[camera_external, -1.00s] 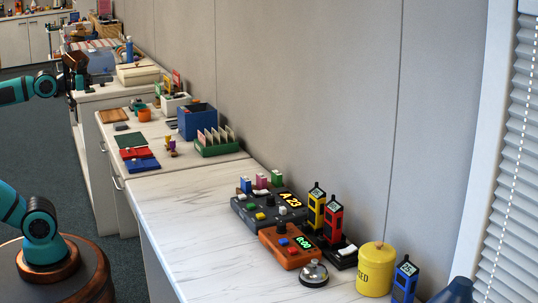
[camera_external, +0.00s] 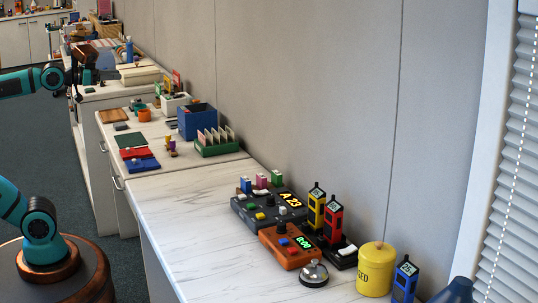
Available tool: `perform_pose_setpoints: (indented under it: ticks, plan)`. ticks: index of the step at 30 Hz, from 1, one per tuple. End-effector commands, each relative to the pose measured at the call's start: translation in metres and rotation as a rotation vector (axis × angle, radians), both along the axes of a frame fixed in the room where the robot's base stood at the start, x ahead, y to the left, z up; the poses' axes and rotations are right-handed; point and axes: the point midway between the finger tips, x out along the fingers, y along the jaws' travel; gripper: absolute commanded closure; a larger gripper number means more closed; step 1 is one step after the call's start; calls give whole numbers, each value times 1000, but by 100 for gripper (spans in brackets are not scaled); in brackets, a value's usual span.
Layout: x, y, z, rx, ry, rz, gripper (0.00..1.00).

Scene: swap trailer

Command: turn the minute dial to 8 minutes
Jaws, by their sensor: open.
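An orange timer box (camera_external: 291,262) sits on the near white counter. Its green display (camera_external: 301,242) reads 0:00. A dark knob (camera_external: 281,227) stands on its back left part, apparently the minute dial; its pointer is too small to read. Blue and red buttons are in front of the knob. My gripper (camera_external: 76,84) is at the upper left, beside the far counter and far from the timer. It is small and dark here, open, with nothing visible in it.
A dark grey box (camera_external: 262,220) showing A 23 stands just behind the timer. A silver bell (camera_external: 314,273) is in front. Yellow and red upright holders (camera_external: 333,219) and a yellow canister (camera_external: 374,270) stand to the right. The counter's left part is clear.

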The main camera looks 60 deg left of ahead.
Motion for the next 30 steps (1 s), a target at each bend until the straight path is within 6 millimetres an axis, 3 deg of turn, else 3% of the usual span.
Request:
perform_pose_setpoints:
  ticks: [3,14,23,30]
  plan:
    - [31,-19,9,6,66,-48,53]
    - [119,-92,21,40,267,-186,53]
    - [183,-172,16,89,430,-298,53]
    - [225,-247,0,142,558,-386,53]
